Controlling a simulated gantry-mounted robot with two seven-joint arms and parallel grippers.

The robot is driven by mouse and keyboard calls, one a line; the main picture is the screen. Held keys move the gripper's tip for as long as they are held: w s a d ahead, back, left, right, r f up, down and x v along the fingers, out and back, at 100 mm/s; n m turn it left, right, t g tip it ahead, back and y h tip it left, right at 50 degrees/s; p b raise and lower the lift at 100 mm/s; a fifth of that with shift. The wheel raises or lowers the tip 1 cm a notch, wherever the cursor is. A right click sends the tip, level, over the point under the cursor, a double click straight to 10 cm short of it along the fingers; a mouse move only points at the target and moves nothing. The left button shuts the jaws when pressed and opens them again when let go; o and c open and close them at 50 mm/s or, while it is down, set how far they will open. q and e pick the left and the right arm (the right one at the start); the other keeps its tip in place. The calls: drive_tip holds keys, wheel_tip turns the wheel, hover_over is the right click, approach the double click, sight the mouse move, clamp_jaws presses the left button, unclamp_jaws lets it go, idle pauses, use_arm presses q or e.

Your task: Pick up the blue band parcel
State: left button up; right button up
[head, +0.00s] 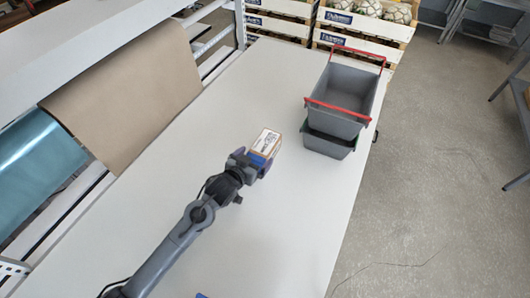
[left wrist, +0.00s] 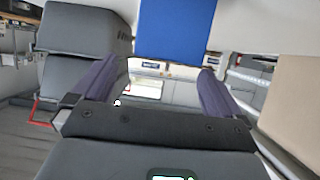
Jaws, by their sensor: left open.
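The blue band parcel (head: 267,141) is a small white box with orange-brown edges and dark print, lying on the white table. Its blue part is on the side towards my left gripper (head: 251,163). In the left wrist view its blue face (left wrist: 177,29) fills the top middle, between the directions of the two fingers. My left gripper (left wrist: 160,82) is open, with its purple fingers apart at the near end of the parcel. Whether the fingers touch the parcel cannot be told. My right gripper is not in view.
Two stacked grey bins (head: 341,97) with a red handle stand at the table's right edge. Wooden crates (head: 365,28) stand beyond the far end. Brown paper (head: 125,90) and teal rolls (head: 38,160) lie left of the table (head: 290,215). A small blue thing peeks in at the bottom edge.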

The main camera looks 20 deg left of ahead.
sight(259, 152)
use_arm(q)
drive_tip(key=shift+a+f+x, duration=0.1)
drive_tip(key=shift+x, duration=1.05)
drive_tip(key=shift+a+f+x, duration=0.15)
drive_tip(key=shift+x, duration=1)
drive_tip(key=shift+a+f+x, duration=0.1)
drive_tip(key=shift+x, duration=1.05)
drive_tip(key=shift+s, duration=0.15)
drive_tip(key=shift+c, duration=0.2)
drive_tip(key=shift+r, duration=0.1)
drive_tip(key=c, duration=1.1)
drive_tip(key=shift+c, duration=0.2)
drive_tip(key=shift+r, duration=0.1)
